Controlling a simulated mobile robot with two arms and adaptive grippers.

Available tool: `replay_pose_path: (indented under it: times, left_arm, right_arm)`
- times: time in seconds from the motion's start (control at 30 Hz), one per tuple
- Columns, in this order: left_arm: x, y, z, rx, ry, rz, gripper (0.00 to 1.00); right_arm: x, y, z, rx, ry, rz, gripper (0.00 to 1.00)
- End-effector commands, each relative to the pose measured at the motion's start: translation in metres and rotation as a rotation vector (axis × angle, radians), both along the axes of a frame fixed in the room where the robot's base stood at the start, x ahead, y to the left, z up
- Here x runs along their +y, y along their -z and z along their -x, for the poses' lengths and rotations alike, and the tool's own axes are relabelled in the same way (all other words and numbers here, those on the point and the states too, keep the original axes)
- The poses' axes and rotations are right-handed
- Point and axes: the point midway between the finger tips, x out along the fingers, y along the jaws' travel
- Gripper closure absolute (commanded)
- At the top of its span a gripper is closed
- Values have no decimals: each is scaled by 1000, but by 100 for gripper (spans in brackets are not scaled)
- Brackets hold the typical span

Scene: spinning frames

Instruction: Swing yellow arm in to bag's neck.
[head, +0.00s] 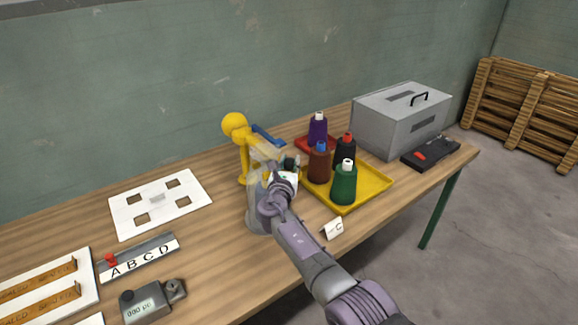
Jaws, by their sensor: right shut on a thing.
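The yellow arm (240,150) stands upright behind the clear bag, with a round yellow knob (234,124) at its top. A blue bar (267,136) slants down to the right beside it. The clear bag (257,218) is upright on the table, mostly behind my right gripper and wrist. My right gripper (288,165) is at the bag's upper part, its dark fingertips shut on the bag; my own wrist hides much of the hold. Whether the yellow arm touches the bag's neck (266,152) I cannot tell. My left gripper is not in view.
Right of the bag, a yellow tray (377,185) and a red tray (301,143) hold several thread cones. A grey box (375,120) stands behind. A white card with square holes (125,217) lies left.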

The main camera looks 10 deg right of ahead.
Motion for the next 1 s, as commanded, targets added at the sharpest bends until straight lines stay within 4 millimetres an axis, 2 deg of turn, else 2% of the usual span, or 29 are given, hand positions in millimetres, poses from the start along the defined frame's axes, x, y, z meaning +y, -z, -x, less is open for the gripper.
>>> replay_pose_path:
  times: [0.13, 0.37, 0.4, 0.53, 0.87, 1.0]
  left_arm:
    - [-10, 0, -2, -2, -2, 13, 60]
    - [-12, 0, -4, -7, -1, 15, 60]
    - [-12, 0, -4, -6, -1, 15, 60]
    - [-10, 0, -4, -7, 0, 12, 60]
    - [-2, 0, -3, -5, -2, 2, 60]
    - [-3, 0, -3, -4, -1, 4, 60]
  right_arm:
    - [3, 0, 0, 1, 0, 0, 100]
    - [4, 1, 1, 2, -3, -2, 100]
    - [4, 1, 1, 2, -4, -2, 68]
    - [4, 1, 1, 2, -3, -2, 46]
    - [2, -1, 0, 0, -1, -2, 45]
    - [3, -13, 0, -2, -1, -5, 45]
